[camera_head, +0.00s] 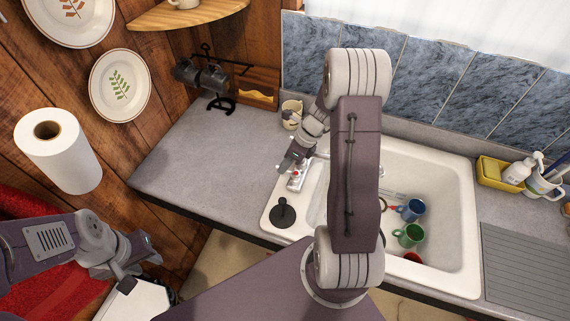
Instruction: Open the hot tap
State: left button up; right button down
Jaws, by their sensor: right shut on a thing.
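The tap (295,182) is a small silver fitting with a red mark, on the left rim of the white sink (462,215). My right arm reaches over the sink, and my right gripper (290,165) is at the top of the tap. It is shut on the hot tap's handle, which its fingers largely hide. My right arm also covers the middle of the sink and most of the spout. My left gripper (140,271) is at the lower left, away from the sink, with its fingers apart and nothing visible between them.
A blue mug (411,210) and a green mug (408,235) lie in the sink. A black plunger-like item (283,212) stands on the sink's left rim. A cream mug (291,113) is behind the tap. The grey counter (205,160) to the left is mostly clear.

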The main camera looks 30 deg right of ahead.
dwell(0.6)
jog(key=n+p, duration=0.1)
jog(key=n+g+p, duration=0.1)
jog(key=shift+s+a+r+n, duration=0.15)
jog(key=shift+s+a+n, duration=0.15)
jog(key=shift+s+a, duration=0.1)
jog(key=n, duration=0.1)
jog(key=n+g+p, duration=0.1)
jog(key=s+n+p, duration=0.1)
jog(key=shift+a+n+g, duration=0.3)
jog(key=shift+g, duration=0.1)
jog(key=n, duration=0.1)
jog(key=s+n+g+p, duration=0.1)
jog(key=n, duration=0.1)
jog(key=shift+a+n, duration=0.2)
jog(key=shift+n, duration=0.1)
jog(key=shift+s+n+g+h+p, duration=0.3)
jog(key=shift+n+g, duration=0.1)
jog(key=shift+n, duration=0.45)
jog(key=shift+s+n+g+h+p, duration=0.2)
jog(key=shift+s+n+g, duration=0.15)
jog(key=shift+n, duration=0.5)
jog(key=shift+f, duration=0.2)
jog(key=c, duration=1.5)
grip_release()
jog(key=shift+o, duration=0.2)
jog(key=shift+w+d+r, duration=0.1)
jog(key=shift+r, duration=0.05)
